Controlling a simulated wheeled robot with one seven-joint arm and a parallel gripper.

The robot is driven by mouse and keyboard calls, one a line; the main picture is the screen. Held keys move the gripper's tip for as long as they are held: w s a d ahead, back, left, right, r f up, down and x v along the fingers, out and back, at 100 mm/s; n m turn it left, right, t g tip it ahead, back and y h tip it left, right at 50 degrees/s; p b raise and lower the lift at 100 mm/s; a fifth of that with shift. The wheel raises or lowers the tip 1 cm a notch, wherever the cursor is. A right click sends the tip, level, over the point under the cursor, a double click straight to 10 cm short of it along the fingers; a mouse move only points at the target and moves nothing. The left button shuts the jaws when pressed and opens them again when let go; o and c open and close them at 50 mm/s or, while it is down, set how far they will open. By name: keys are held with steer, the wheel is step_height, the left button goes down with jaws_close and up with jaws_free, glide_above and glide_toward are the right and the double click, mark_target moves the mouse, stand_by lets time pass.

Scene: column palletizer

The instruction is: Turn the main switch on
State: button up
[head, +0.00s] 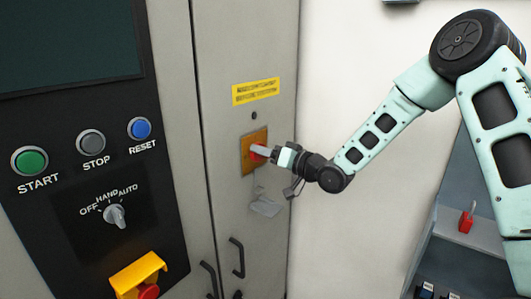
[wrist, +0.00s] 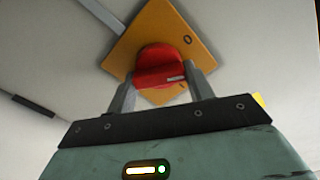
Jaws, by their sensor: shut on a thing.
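The main switch is a red rotary handle (wrist: 162,66) on a yellow-orange square plate (head: 247,158) on the grey cabinet door. In the wrist view the plate (wrist: 132,32) looks like a diamond because the camera is tilted to it. My gripper (wrist: 160,88) is shut on the red handle, with one grey finger on each side. In the head view my gripper (head: 268,152) reaches the switch from the right and hides most of the handle. The exact angle of the handle is hard to tell.
A yellow warning label (head: 256,92) sits above the switch. To the left is a black panel with START (head: 30,161), STOP and RESET buttons, a selector knob (head: 115,215) and a yellow-framed red button (head: 147,290). Black door handles (head: 237,257) are below. A shelf (head: 470,230) stands at right.

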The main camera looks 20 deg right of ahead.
steer(key=m, duration=0.3)
steer(key=m+p, duration=0.1)
steer(key=m, duration=0.1)
steer(key=shift+d+m, duration=0.2)
steer(key=shift+m, duration=0.2)
steer(key=m, duration=0.1)
steer(key=m+p, duration=0.1)
steer(key=m, duration=0.3)
steer(key=shift+f+p, duration=0.25)
steer(key=shift+p, duration=0.05)
steer(key=shift+m, duration=0.4)
steer(key=o, duration=1)
steer(key=shift+c, duration=0.2)
steer(key=b+v, duration=0.4)
steer(key=v, duration=1.3)
steer(key=shift+b, duration=0.3)
steer(key=shift+s+d, duration=0.1)
